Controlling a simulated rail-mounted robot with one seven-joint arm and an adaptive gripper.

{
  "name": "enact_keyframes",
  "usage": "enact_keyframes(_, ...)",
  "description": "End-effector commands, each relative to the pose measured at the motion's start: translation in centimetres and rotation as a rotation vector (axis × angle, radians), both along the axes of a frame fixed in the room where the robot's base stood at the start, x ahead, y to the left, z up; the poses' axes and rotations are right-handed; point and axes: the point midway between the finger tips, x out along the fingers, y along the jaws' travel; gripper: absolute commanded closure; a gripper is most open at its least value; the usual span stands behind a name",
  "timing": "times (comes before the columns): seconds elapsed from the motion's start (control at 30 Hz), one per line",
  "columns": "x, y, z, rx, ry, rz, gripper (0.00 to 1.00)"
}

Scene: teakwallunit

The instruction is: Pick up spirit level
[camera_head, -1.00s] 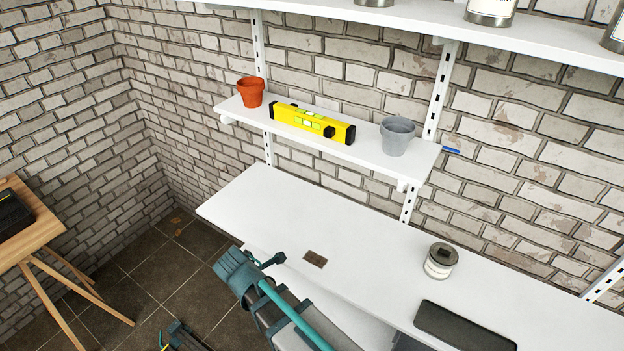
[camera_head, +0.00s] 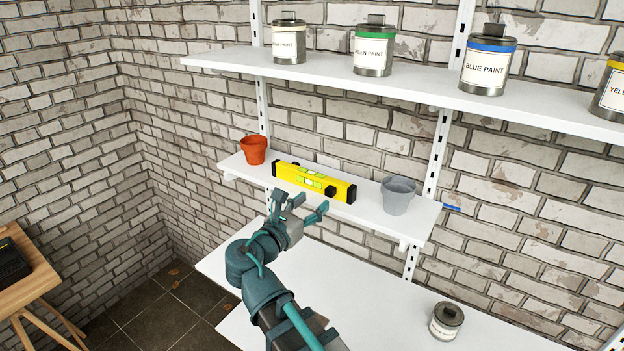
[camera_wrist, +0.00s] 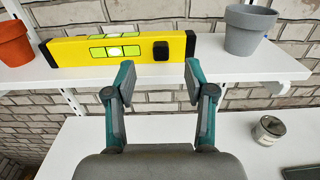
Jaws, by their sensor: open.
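The yellow spirit level (camera_head: 297,178) with black ends lies lengthwise on the small middle wall shelf (camera_head: 367,213). It also shows in the wrist view (camera_wrist: 80,50), with green vial windows and a black knob near its right part. My gripper (camera_head: 300,205) is open and empty, in front of and a little below the level in the head view. In the wrist view its two fingers (camera_wrist: 157,75) point toward the shelf, near the right part of the level. I see no contact with the level.
An orange pot (camera_head: 254,150) stands left of the level and a grey pot (camera_head: 398,195) right of it. A blue object (camera_head: 452,208) is by the shelf's right end. Paint cans (camera_head: 372,52) stand on the upper shelf (camera_head: 340,82). A white worktop (camera_head: 385,290) holds a can (camera_head: 446,321).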

Motion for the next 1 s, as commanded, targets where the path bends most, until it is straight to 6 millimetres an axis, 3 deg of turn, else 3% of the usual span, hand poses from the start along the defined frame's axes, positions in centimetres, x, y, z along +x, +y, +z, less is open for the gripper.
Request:
enact_keyframes(0.1,1.4,-0.7,0.1,0.000,0.001,-0.001,0.46)
enact_keyframes(0.43,3.1,-1.7,0.0,0.002,0.002,-0.001,0.46)
enact_keyframes(0.7,6.2,-3.5,-0.2,0.002,0.002,-0.002,0.46)
enact_keyframes(1.0,6.6,-3.8,-0.4,0.003,0.002,0.000,0.47)
